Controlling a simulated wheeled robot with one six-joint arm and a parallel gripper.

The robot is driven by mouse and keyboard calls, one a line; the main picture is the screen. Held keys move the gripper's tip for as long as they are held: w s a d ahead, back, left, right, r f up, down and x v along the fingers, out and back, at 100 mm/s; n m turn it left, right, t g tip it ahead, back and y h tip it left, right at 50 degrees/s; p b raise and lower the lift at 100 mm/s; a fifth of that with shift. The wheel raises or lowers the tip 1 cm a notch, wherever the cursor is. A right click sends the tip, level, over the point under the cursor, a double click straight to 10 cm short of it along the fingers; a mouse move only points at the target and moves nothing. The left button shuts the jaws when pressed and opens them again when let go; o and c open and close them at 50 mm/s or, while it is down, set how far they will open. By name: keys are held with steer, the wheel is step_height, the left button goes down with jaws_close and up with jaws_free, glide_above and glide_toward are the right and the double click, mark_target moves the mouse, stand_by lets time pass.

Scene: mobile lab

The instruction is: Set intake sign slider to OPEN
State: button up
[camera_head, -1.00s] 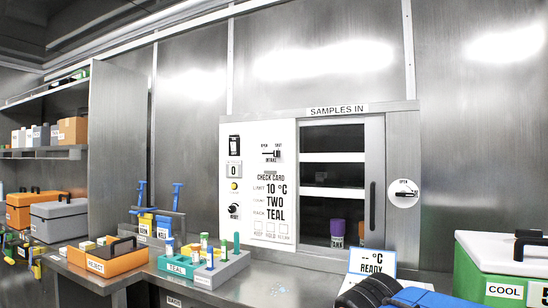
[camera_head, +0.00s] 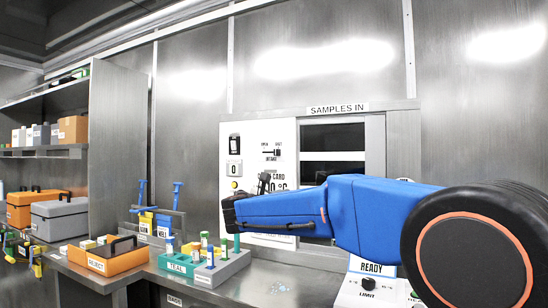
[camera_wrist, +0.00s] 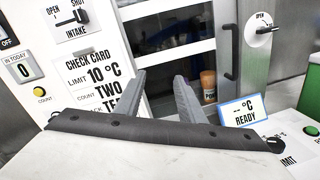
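The intake sign slider (camera_head: 271,153) is on the upper part of the white panel, with OPEN at its left and SHUT at its right. Its dark knob is at the SHUT end. The slider also shows at the top left of the wrist view (camera_wrist: 75,18). My gripper (camera_head: 265,181) is in front of the panel, below the slider in the head view and apart from it. In the wrist view its two fingers (camera_wrist: 160,80) are spread with nothing between them. My blue arm hides the lower panel and much of the sample window.
The check card (camera_wrist: 100,75) lies below the slider. A READY display (camera_wrist: 240,110) stands at right. A teal rack (camera_head: 180,266) and orange reject tray (camera_head: 108,262) occupy the bench at left.

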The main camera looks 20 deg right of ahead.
mark_target(276, 153)
steer(key=w+a+r+n+t+h, duration=0.2)
steer(key=w+a+r+n+t, duration=0.35)
steer(key=w+a+r, duration=0.35)
steer(key=shift+g+y, duration=0.3)
steer(key=shift+g, duration=0.15)
steer(key=x, duration=1.1)
steer(key=w+f+x, duration=0.1)
steer(key=x, duration=0.4)
steer(key=shift+w+d+r, duration=0.1)
steer(key=shift+w+r, duration=0.05)
steer(key=shift+w, duration=0.1)
